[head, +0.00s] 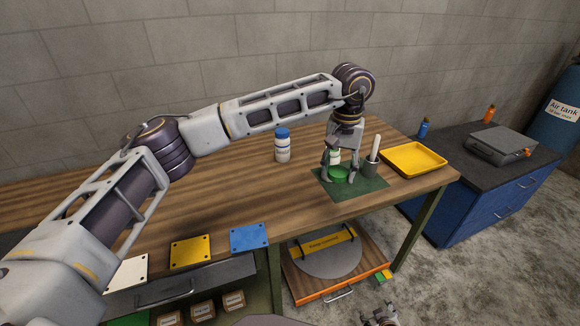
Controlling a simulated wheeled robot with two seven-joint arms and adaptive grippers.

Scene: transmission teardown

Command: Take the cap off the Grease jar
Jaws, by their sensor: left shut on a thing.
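My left gripper (338,178) points down over the dark green mat (362,187) on the workbench. Its fingers are shut around a round green cap (338,174), low over the mat. A small white and green container (334,157) shows between and behind the fingers, partly hidden by them. I cannot read its label or tell whether the cap is apart from it. My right gripper (380,316) shows only in part at the bottom edge, away from the bench, and its opening is unclear.
A grey cup with a white-handled tool (373,158) stands close right of the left gripper. A blue-capped white bottle (283,147) stands to the left. A yellow tray (414,159) lies at the right.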

